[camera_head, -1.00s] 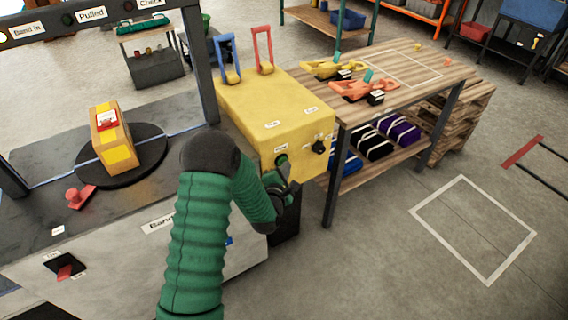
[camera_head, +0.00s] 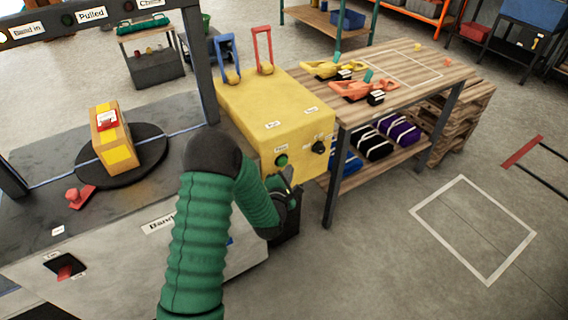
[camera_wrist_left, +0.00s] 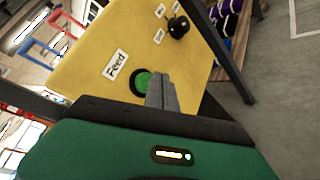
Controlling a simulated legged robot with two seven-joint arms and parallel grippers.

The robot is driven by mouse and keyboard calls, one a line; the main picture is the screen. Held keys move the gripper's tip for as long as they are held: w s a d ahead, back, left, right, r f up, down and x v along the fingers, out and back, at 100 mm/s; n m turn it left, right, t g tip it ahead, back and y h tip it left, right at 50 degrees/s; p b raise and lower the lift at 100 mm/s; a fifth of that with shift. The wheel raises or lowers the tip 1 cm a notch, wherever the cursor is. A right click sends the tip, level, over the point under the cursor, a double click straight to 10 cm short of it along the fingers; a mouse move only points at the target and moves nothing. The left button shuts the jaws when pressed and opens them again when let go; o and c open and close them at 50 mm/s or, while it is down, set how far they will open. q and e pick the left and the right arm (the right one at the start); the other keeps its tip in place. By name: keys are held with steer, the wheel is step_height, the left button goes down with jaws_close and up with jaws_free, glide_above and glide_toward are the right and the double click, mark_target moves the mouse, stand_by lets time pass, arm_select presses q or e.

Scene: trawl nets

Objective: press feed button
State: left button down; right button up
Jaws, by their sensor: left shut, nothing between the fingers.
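The green feed button (camera_head: 281,160) is on the front face of the yellow box (camera_head: 290,115). In the left wrist view the green button (camera_wrist_left: 141,83) sits below a label reading "Feed" (camera_wrist_left: 116,65). My left gripper (camera_head: 290,176) is shut and empty, just below and to the right of the button in the head view. In the left wrist view its fingertips (camera_wrist_left: 160,78) overlap the button's right edge; I cannot tell whether they touch it. My right gripper is not in view.
A black knob (camera_head: 318,147) is right of the button on the same face. Blue (camera_head: 228,58) and red (camera_head: 263,50) levers rise from the box. A wooden table (camera_head: 400,90) stands to the right. A strapped yellow package (camera_head: 113,140) rests on a black turntable.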

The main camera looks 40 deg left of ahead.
arm_select(q)
steer(key=shift+d, duration=0.1)
steer(key=shift+s+d, duration=0.35)
steer(key=shift+d, duration=0.4)
steer(key=shift+s+d, duration=0.3)
steer(key=shift+d, duration=0.4)
steer(key=shift+s+d, duration=0.35)
steer(key=shift+d, duration=0.4)
